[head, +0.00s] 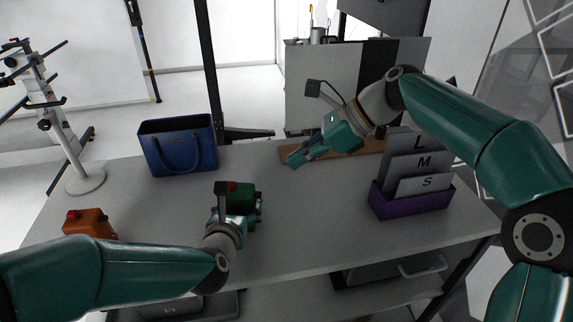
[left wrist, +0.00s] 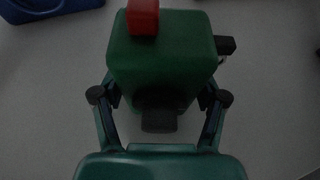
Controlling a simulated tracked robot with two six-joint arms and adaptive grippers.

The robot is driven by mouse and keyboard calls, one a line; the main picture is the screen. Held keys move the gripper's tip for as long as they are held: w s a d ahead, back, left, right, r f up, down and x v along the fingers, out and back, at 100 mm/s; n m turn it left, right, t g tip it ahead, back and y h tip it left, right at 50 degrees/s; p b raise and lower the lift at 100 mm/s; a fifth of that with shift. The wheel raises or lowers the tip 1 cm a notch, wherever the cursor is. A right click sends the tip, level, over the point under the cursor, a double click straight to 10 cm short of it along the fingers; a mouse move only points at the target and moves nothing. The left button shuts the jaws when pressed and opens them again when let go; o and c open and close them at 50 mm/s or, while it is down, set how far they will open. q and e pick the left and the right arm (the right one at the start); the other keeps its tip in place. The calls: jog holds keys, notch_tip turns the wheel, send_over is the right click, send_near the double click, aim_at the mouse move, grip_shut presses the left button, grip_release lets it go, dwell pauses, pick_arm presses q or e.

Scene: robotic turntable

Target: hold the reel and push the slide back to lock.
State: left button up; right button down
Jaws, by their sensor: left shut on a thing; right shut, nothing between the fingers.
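The reel is a boxy green case (head: 241,194) on the table, left of the middle. It fills the centre of the left wrist view (left wrist: 160,65). A red block (left wrist: 143,17) sits on its top edge, and a small black piece (left wrist: 226,45) sticks out at its right. I cannot tell which of these is the slide. My left gripper (head: 238,208) is shut on the reel, one finger on each side in the left wrist view (left wrist: 160,105). My right gripper (head: 296,158) is shut and empty, above the table, behind and right of the reel, apart from it.
A blue bag (head: 180,148) stands at the back left. An orange case with red parts (head: 88,223) lies at the left edge. A purple holder (head: 412,203) with lettered cards stands at the right. A wooden board (head: 290,154) lies at the back. The table's middle is clear.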

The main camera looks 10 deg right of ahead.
dwell(0.3)
pick_arm(q)
jog(key=o, duration=1.3)
jog(key=shift+o, duration=0.2)
